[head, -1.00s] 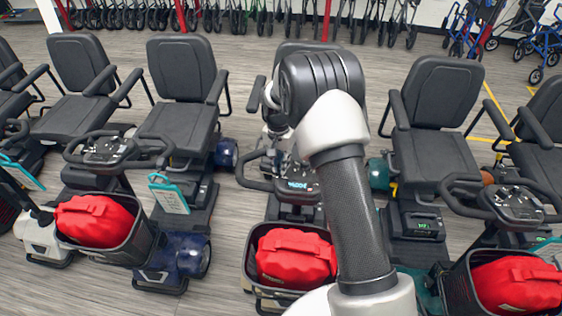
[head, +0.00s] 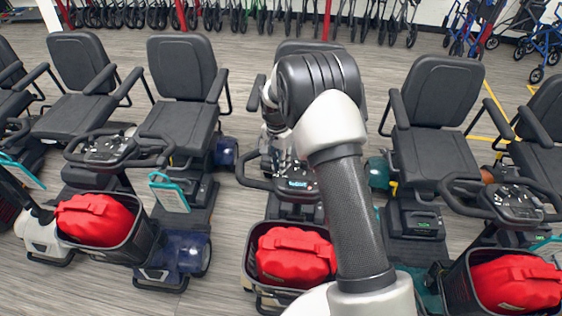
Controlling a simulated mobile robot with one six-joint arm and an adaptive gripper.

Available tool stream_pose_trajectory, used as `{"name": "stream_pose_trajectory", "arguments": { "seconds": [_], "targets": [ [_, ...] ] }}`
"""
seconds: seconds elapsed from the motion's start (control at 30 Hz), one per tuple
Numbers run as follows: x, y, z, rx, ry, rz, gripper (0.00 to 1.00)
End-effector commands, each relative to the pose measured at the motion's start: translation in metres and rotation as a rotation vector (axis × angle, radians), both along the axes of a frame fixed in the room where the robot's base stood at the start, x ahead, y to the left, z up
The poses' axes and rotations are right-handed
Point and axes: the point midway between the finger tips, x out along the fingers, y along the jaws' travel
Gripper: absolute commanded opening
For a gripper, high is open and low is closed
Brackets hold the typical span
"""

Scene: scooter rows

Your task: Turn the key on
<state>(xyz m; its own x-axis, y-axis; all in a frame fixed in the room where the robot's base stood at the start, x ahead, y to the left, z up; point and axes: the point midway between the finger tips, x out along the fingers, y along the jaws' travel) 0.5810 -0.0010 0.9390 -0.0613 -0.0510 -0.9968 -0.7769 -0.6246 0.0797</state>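The middle scooter's console (head: 296,184) has a small lit display and faces me, partly behind my arm. Its handlebar (head: 252,178) loops out to the left. My arm reaches over the front of this scooter, and its wrist bends down toward the far side of the console. My gripper (head: 281,158) is small, dark and partly covered by my own arm, just above the console's far edge. I cannot tell whether it touches anything or how its fingers stand. I cannot make out the key in this view.
A basket with a red bag (head: 295,257) sits in front of the middle scooter. A scooter with a console (head: 105,148) stands to the left, another console (head: 518,204) to the right. Grey floor (head: 222,250) shows between them. Walkers (head: 470,30) line the back wall.

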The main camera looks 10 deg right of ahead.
Motion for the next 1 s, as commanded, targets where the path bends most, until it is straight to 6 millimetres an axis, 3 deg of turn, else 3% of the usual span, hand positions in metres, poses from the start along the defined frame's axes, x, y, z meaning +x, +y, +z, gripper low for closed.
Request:
{"name": "stream_pose_trajectory", "arguments": {
  "seconds": [0.27, 0.63, 0.77, 1.0],
  "targets": [
    [0.0, 0.0, 0.0, 0.0, 0.0, 0.002, 0.33],
    [0.001, 0.0, 0.005, -0.001, -0.001, 0.002, 0.33],
    [0.002, 0.001, 0.024, 0.0, -0.004, 0.002, 0.33],
    [0.006, 0.004, 0.076, 0.0, -0.005, 0.002, 0.33]
  ]
}}
